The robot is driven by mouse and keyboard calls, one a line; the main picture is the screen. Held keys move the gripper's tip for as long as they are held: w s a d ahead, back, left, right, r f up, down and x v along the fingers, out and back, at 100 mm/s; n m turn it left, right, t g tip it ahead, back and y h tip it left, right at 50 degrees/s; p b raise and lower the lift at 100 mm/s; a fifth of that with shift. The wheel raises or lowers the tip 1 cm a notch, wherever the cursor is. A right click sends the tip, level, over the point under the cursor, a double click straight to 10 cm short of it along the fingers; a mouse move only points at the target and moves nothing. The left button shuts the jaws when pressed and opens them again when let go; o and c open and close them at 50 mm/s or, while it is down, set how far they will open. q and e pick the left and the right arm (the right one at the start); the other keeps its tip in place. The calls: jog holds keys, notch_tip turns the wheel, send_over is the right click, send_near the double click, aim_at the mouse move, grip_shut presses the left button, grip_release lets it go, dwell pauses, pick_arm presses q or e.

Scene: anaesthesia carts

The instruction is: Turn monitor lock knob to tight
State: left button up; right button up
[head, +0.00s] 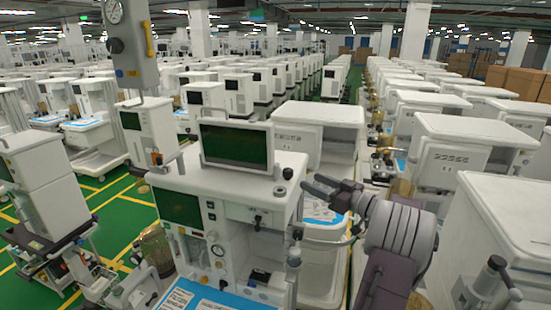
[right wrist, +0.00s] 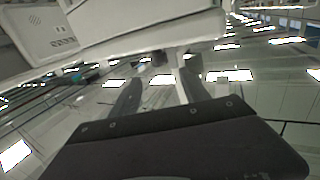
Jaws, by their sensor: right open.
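The monitor (head: 237,146) stands on top of the white anaesthesia cart, its dark green screen facing me. A small black knob (head: 287,173) sits just right of the monitor's lower corner; I take it for the lock knob. I cannot tell its setting. My right gripper (head: 311,185) is open and empty, close to the right of this knob and apparently apart from it. In the right wrist view, the open fingers (right wrist: 162,76) point toward a small dark piece (right wrist: 159,57) under the pale monitor housing (right wrist: 140,28), probably the knob. My left gripper is not seen.
The cart's white top (head: 205,172) lies below the monitor. A grey column with a gauge (head: 130,45) hangs at the upper left. White carts (head: 318,115) stand close behind and to the right, leaving little room around my right arm. Green floor (head: 120,205) shows at left.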

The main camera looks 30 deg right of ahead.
aim_at(292, 172)
jog(key=p+x, duration=0.7)
jog(key=x, duration=0.1)
jog(key=shift+w+r, duration=0.1)
jog(key=shift+w+f, duration=0.2)
jog(key=shift+w, duration=0.15)
jog(key=shift+s, duration=0.1)
jog(key=shift+s, duration=0.1)
